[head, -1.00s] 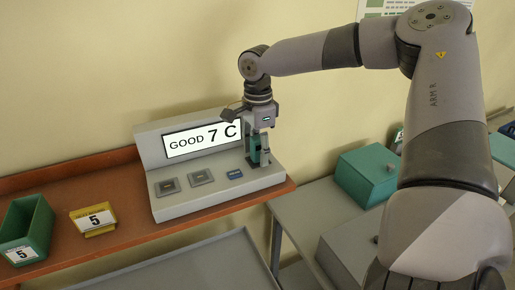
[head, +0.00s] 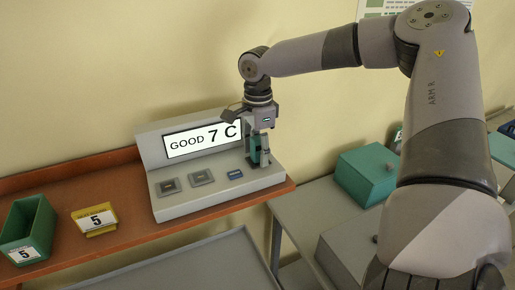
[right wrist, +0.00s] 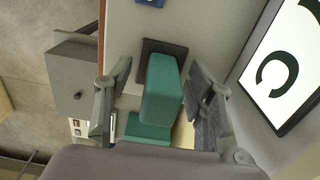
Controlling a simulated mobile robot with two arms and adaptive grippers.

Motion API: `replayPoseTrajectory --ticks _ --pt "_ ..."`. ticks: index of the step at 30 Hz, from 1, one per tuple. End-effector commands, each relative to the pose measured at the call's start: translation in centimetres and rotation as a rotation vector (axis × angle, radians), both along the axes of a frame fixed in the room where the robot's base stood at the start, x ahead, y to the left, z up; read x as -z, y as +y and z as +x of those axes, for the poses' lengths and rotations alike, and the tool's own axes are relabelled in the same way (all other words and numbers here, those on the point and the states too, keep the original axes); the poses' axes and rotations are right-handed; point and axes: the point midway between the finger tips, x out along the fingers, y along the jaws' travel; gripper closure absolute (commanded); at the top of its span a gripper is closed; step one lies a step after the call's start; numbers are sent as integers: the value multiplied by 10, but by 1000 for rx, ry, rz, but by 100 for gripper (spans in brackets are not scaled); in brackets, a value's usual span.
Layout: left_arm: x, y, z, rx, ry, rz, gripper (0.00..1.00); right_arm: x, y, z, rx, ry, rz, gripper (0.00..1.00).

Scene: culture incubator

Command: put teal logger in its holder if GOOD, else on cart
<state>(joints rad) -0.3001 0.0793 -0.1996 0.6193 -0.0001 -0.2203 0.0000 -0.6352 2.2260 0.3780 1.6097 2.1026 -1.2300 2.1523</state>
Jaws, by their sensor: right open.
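The teal logger (head: 254,147) stands upright at the right end of the grey reader station (head: 215,199), on the back shelf. The station's display (head: 202,138) reads "GOOD 7 C". My right gripper (head: 259,156) is lowered over the logger, partly hiding it. In the right wrist view, the teal logger (right wrist: 160,95) stands between the two open fingers of the right gripper (right wrist: 158,88), with a gap visible on the right side. A green open-topped box (head: 27,230) labelled 5 sits at the shelf's left. My left gripper is not in view.
A yellow stand with a 5 label (head: 94,220) sits between the green box and the station. Two grey pads and a blue one lie on the station's deck. A bare grey tray surface (head: 205,268) is in front. A teal box (head: 367,174) stands on the right table.

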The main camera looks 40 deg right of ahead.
Motion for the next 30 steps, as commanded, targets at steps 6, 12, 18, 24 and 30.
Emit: replayPoseTrajectory --ticks 6,12,18,24,30 --pt "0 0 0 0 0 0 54 0 0 0 0 0 0 59" --pt "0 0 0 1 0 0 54 0 0 0 0 0 0 73" --pt "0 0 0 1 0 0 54 0 0 0 0 0 0 86" --pt "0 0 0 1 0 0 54 0 0 0 0 -1 0 99" --pt "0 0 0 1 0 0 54 0 0 0 0 -1 0 100"
